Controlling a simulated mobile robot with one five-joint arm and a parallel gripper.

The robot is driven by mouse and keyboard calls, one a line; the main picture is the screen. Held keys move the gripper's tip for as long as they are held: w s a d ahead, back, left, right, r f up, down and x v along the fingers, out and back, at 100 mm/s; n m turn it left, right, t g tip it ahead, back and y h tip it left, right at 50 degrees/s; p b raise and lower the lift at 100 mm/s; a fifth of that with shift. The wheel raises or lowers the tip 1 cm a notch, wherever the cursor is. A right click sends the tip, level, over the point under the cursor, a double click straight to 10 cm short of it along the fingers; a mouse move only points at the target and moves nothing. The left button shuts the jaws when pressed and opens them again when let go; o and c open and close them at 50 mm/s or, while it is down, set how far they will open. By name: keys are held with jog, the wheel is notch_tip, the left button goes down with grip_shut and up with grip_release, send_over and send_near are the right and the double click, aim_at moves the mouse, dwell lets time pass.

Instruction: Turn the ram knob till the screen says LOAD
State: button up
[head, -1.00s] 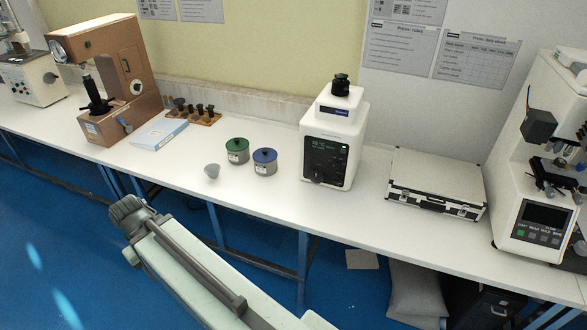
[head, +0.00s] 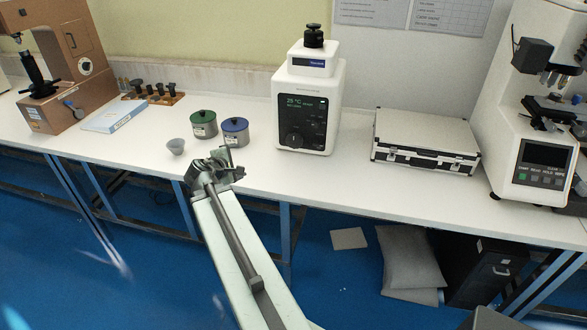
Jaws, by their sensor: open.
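A white bench machine (head: 337,110) stands at the back of the bench, right of centre. Its dark front screen (head: 306,103) reads "25 °C" with smaller text that I cannot make out. A round black knob (head: 294,140) is on the front panel below it, and a black knob (head: 314,38) sits on top. I cannot tell from labels which is the ram knob. My gripper (head: 226,158) is over the bench's front edge, left of the machine and apart from it. It is open, with nothing seen between its fingers.
A white case (head: 424,139) lies right of the machine. A white tester (head: 530,135) is farther right, a brown one (head: 70,62) at left.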

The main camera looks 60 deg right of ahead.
aim_at(294, 141)
jog(key=s+d+f+n+h+b, duration=0.1)
jog(key=s+d+n+b, duration=0.1)
jog(key=d, duration=0.2)
jog(key=s+d+f+n+h+b, duration=0.1)
jog(key=s+d+n+b, duration=0.1)
jog(key=d, duration=0.2)
jog(key=s+d+f+n+h+b, duration=0.1)
jog(key=s+d+b, duration=0.1)
jog(key=d, duration=0.2)
jog(key=shift+s+f+n+t+h+b, duration=0.15)
jog(key=shift+n+t+h+b, duration=0.15)
jog(key=shift+n+h+b, duration=0.1)
jog(key=s+d+n+b, duration=0.1)
jog(key=n, duration=0.1)
jog(key=s+d+n+h+b, duration=0.1)
jog(key=d, duration=0.1)
jog(key=s+d+n+t+b, duration=0.1)
jog(key=n, duration=0.1)
jog(key=shift+s+d+n+h, duration=0.3)
jog(key=shift+s+d, duration=0.2)
jog(key=shift+d, duration=0.05)
jog(key=shift+d+r, duration=0.2)
jog(key=shift+r, duration=0.05)
jog(key=x, duration=0.7)
jog(key=shift+w+d, duration=0.15)
jog(key=shift+w, duration=0.1)
jog(key=c, duration=1.2)
jog(key=shift+a, duration=0.45)
jog(key=shift+c, duration=0.8)
jog(key=shift+d, duration=0.35)
